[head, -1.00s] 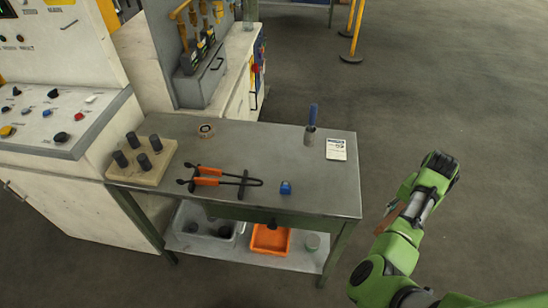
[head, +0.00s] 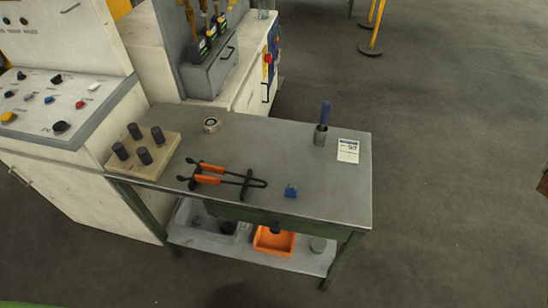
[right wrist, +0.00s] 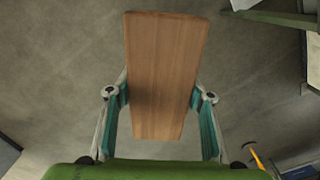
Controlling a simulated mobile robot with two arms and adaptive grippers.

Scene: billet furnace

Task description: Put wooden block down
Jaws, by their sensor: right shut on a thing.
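The wooden block (right wrist: 165,65), a long brown plank, fills the middle of the right wrist view. My right gripper (right wrist: 161,103) is shut on it, with one teal-padded finger along each side. Grey floor shows behind the block. In the head view only a small dark brown sliver shows at the right edge, and I cannot tell whether it is the block or my gripper. My left gripper is not in view.
A grey metal table (head: 260,165) holds a peg board (head: 165,160), orange-handled tongs (head: 210,178), a ring (head: 211,125), a blue item (head: 291,191), a cup with a blue handle (head: 321,135) and a white card (head: 348,150). An orange bin (head: 274,240) sits below. The table's front right is clear.

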